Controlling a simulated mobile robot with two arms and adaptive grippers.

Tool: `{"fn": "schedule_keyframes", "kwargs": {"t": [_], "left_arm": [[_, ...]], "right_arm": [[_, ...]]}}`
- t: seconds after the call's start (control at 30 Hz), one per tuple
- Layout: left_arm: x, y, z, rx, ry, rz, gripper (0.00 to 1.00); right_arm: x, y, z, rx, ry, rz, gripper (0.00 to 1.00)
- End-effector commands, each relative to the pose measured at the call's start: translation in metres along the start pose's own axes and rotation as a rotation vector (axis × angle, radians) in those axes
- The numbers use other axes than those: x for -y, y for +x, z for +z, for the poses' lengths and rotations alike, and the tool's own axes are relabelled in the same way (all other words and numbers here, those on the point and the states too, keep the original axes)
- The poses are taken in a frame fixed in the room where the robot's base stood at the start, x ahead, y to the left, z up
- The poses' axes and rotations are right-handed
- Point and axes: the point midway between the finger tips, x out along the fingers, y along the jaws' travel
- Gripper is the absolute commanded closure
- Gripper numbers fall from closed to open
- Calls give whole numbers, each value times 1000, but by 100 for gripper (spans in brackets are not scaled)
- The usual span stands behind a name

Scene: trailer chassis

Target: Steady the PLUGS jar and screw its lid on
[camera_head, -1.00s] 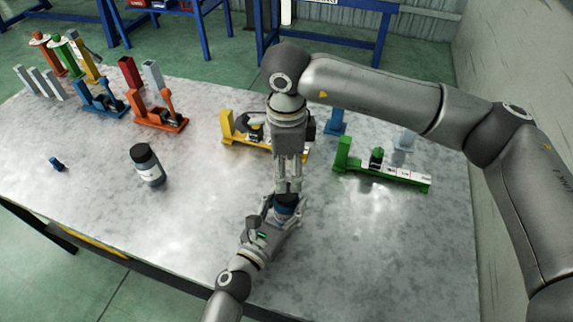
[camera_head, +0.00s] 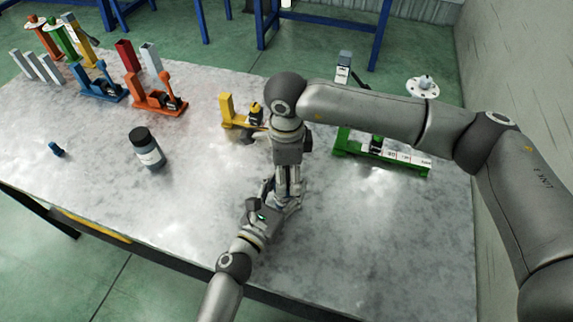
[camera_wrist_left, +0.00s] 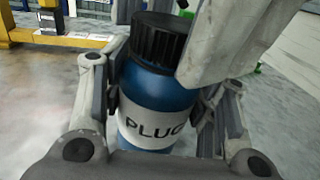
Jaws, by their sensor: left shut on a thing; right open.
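The PLUGS jar (camera_wrist_left: 155,100) is blue with a white label and stands upright in the left wrist view. My left gripper (camera_wrist_left: 168,115) is shut on its body, one finger on each side; in the head view the left gripper (camera_head: 270,200) is low at the table's front middle. The black ribbed lid (camera_wrist_left: 160,38) sits on top of the jar; how far it is screwed on I cannot tell. My right gripper (camera_head: 288,188) points down from above, its fingers open around the lid area. One pale finger hides the lid's right side in the wrist view. The jar is mostly hidden in the head view.
A second dark-lidded jar (camera_head: 147,150) stands to the left, near a small blue part (camera_head: 56,149). Orange (camera_head: 158,105), blue (camera_head: 100,90), yellow (camera_head: 228,113) and green (camera_head: 385,158) fixtures line the back. The table's front right (camera_head: 400,240) is clear.

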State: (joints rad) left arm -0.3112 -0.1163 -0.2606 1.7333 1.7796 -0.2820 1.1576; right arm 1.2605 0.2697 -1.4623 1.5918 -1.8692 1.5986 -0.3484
Motion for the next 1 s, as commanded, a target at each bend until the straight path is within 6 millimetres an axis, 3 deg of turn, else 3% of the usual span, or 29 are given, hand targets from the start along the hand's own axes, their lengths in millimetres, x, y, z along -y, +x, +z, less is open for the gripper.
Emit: {"fn": "schedule_keyframes", "kwargs": {"t": [0.2,0.57,0.73,0.77,0.93,1.0], "left_arm": [[0,0,0,0,0,0,100],[0,0,0,0,0,0,100],[0,0,0,0,0,0,100],[0,0,0,0,0,0,100],[0,0,0,0,0,0,100],[0,0,0,0,0,0,100]], "right_arm": [[0,0,0,0,0,0,35],[0,0,0,0,0,0,82],[0,0,0,0,0,0,83],[0,0,0,0,0,0,52],[0,0,0,0,0,0,30],[0,0,0,0,0,0,30]]}}
